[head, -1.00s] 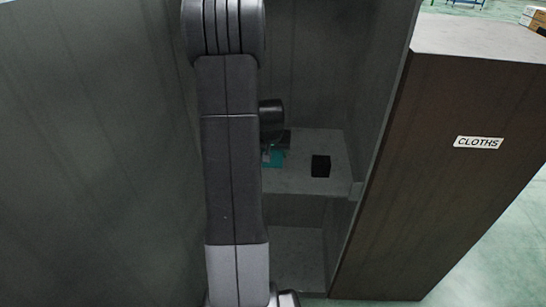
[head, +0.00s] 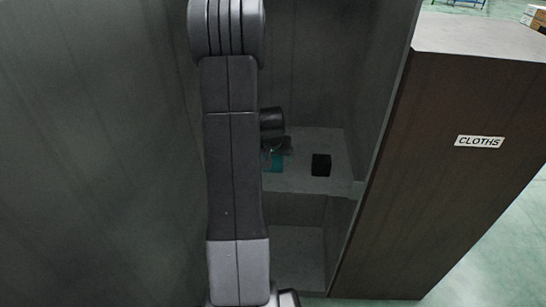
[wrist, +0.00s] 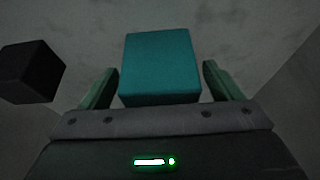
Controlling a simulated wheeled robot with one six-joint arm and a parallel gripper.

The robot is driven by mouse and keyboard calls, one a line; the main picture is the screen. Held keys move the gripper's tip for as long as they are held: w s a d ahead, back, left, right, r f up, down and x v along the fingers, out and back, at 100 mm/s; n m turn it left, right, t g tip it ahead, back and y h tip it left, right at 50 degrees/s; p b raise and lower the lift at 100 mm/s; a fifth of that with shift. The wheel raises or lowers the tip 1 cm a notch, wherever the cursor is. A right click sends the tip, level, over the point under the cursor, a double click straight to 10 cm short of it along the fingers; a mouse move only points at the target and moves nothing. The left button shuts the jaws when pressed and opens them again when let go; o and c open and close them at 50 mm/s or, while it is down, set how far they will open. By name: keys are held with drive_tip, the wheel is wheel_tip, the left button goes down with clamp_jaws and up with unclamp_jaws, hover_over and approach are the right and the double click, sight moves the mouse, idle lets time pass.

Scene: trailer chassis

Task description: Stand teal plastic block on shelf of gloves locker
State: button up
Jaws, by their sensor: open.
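The teal plastic block (wrist: 160,65) stands on the locker shelf (head: 305,185), between the two spread fingers of my gripper (wrist: 156,88) in the wrist view. A gap shows on each side, so the fingers do not appear to touch it. In the head view the teal block (head: 276,162) is partly hidden behind my arm and gripper (head: 270,152). My gripper is open, low over the shelf inside the open locker. No label for this locker is visible.
A black block (head: 321,165) stands on the same shelf to the right of the teal block; it shows at left in the wrist view (wrist: 32,72). The locker's side walls are close on both sides. A brown locker (head: 450,150) labelled CLOTHS stands at right.

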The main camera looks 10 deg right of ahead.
drive_tip(key=shift+s+r, duration=0.1)
drive_tip(key=shift+r, duration=0.45)
drive_tip(key=v, duration=1.1)
drive_tip(key=shift+s, duration=0.15)
idle(0.4)
